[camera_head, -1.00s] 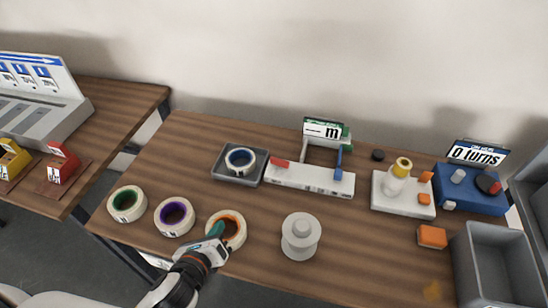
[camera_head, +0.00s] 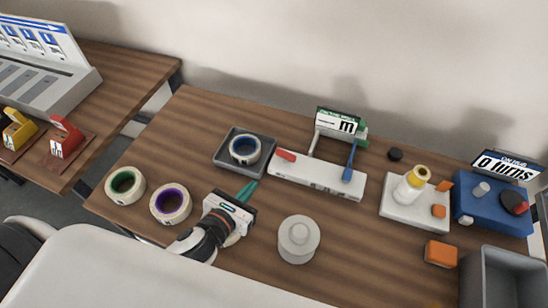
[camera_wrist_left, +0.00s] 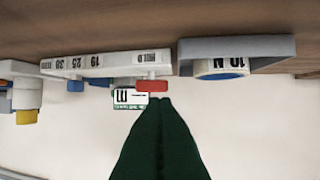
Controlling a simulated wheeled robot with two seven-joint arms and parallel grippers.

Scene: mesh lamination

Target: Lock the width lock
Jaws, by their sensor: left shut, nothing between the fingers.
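A white measuring fixture (camera_head: 318,178) stands at the middle of the table, with a red tab (camera_head: 286,156) at its left end and a blue lever (camera_head: 349,160) near its right end. A green-and-white sign behind it (camera_head: 338,122) reads "m". My left gripper (camera_head: 247,191), with green fingers, is shut and empty, in front of the fixture and apart from it. In the left wrist view, the fixture's face (camera_wrist_left: 105,64) carries numbers, and the red tab (camera_wrist_left: 152,86) shows just beyond the closed fingertips (camera_wrist_left: 160,100). Which part is the width lock is not labelled.
A grey tray (camera_head: 224,168) with a blue-cored roll (camera_head: 245,150) stands left of the fixture. Green-cored (camera_head: 125,186) and purple-cored rolls (camera_head: 171,204) lie at the front left. A grey-white spool (camera_head: 299,240) stands right of my gripper. A white stand (camera_head: 410,212) is farther right.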

